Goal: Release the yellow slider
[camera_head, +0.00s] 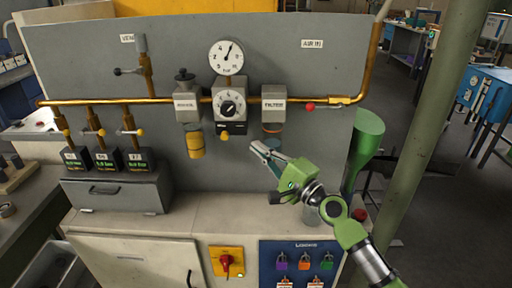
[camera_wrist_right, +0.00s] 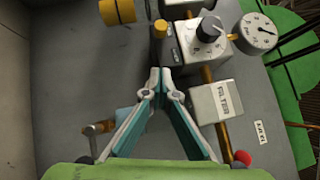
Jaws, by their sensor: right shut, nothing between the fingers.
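A small yellow slider (camera_head: 224,135) sits under the regulator block with the black dial (camera_head: 231,108) on the grey panel. In the right wrist view, the slider (camera_wrist_right: 160,28) shows beside the block, just beyond my fingertips. My right gripper (camera_head: 254,146) is shut and empty, in front of the panel, below and right of the slider in the head view. Its fingers (camera_wrist_right: 160,74) meet at their tips in the wrist view, with a visible gap to the slider. My left gripper is not in view.
A round gauge (camera_head: 226,57) stands above the regulator. The filter (camera_head: 273,103) is to its right and a yellow-bowled unit (camera_head: 195,144) to its left. A copper pipe (camera_head: 110,102) crosses the panel. A red-tipped handle (camera_head: 311,107) is at the right. A bare ledge (camera_head: 215,209) runs below.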

